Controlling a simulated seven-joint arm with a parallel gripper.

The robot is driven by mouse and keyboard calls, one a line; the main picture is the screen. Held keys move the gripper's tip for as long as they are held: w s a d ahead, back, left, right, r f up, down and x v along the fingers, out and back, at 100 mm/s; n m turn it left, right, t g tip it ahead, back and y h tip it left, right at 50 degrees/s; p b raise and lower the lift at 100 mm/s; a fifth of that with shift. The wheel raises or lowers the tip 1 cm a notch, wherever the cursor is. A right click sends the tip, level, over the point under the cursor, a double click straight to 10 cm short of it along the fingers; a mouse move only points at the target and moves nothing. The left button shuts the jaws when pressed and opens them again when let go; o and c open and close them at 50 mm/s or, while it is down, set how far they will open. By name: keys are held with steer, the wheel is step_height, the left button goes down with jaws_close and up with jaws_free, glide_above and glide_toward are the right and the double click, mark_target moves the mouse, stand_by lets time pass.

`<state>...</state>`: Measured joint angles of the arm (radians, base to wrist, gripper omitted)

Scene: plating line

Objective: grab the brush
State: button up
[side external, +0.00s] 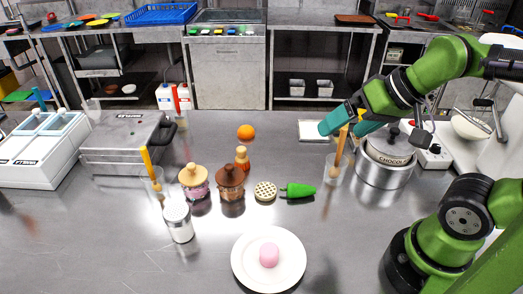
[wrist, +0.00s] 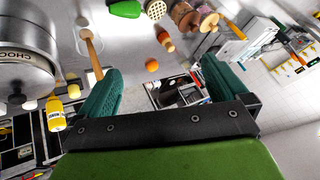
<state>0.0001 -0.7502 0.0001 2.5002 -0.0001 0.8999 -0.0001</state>
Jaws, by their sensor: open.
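A brush (side external: 341,150) with a wooden handle stands tilted in a clear glass (side external: 333,172) at the right of the counter, beside the chocolate pot. In the wrist view the brush (wrist: 92,50) is at the upper left, its handle end beside the left finger's tip. In the wrist view my gripper (wrist: 160,65) shows an empty gap. A second brush (side external: 150,163) with a yellow handle stands in another glass at the left.
The chocolate pot (side external: 373,175) stands close to the right of the glass. A white plate (side external: 240,270) with a pink item is in front.

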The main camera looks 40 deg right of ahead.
steer(key=c, duration=0.5)
steer(key=n+g+h, duration=0.2)
steer(key=g+h, duration=0.1)
glide_toward(242, 149)
steer(key=x, duration=0.6)
steer(key=shift+w+a+f, duration=0.1)
steer(key=shift+w, duration=0.35)
steer(key=shift+s+x, duration=0.15)
steer(key=shift+x, duration=1.4)
steer(key=shift+s+x, duration=0.15)
steer(key=shift+x, duration=1.4)
